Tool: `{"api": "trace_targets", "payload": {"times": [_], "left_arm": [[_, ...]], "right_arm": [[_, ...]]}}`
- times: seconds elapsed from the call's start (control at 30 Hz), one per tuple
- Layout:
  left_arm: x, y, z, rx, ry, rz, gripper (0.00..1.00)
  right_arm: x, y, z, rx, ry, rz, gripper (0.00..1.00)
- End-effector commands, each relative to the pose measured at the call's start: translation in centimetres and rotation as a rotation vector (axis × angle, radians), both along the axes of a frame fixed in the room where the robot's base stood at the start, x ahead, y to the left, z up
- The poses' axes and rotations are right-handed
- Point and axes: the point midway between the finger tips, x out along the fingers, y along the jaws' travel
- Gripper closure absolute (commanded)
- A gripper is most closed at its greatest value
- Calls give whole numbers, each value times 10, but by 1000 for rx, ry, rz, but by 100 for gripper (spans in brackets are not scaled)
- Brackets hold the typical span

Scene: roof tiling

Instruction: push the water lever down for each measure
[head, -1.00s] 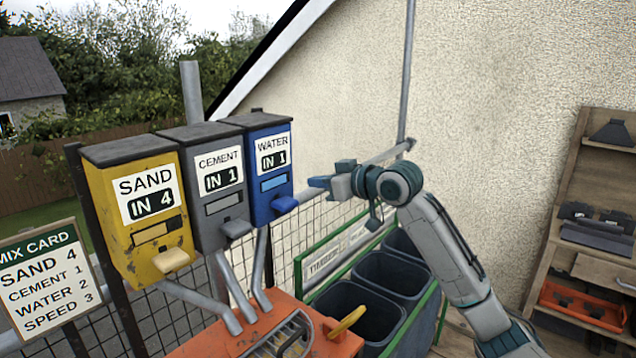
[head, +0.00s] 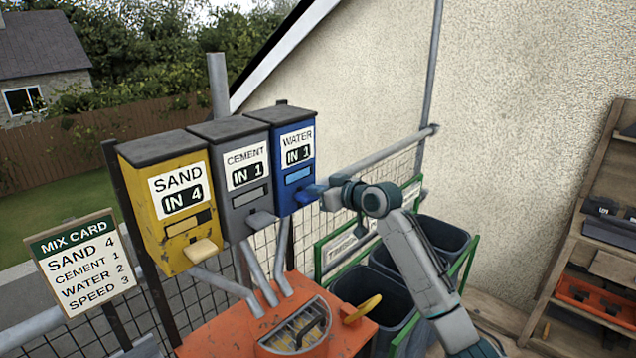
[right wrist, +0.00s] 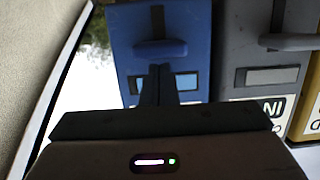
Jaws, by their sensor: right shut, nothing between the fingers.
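The blue water dispenser (head: 284,165) hangs at the right of a row of three and its display reads IN 1. Its blue lever (head: 308,194) sticks out at the lower front. My right gripper (head: 324,194) is at the lever, empty; I cannot tell whether it touches. In the right wrist view, which is upside down, the shut fingers (right wrist: 158,82) point at the blue lever (right wrist: 160,48), their tips close to it. The mix card (head: 82,262) reads sand 4, cement 1, water 2, speed 3. My left gripper is out of view.
The yellow sand dispenser (head: 170,225) reads IN 4 and the grey cement dispenser (head: 236,205) reads IN 1. Pipes lead down to the orange mixer (head: 215,335). Dark bins (head: 372,300) in a green frame stand beneath my right arm. A wooden shelf (head: 560,270) is at the right.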

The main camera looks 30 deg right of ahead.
Motion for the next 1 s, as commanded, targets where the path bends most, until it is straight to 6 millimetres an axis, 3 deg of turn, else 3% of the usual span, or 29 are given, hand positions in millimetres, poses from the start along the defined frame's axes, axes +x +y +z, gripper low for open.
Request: {"api": "trace_targets", "payload": {"times": [0.27,0.57,1.0], "left_arm": [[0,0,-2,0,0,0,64],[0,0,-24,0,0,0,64],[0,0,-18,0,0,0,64]], "right_arm": [[0,0,-3,1,0,0,100],[0,0,-39,2,4,0,100],[0,0,-34,1,6,0,100]]}}
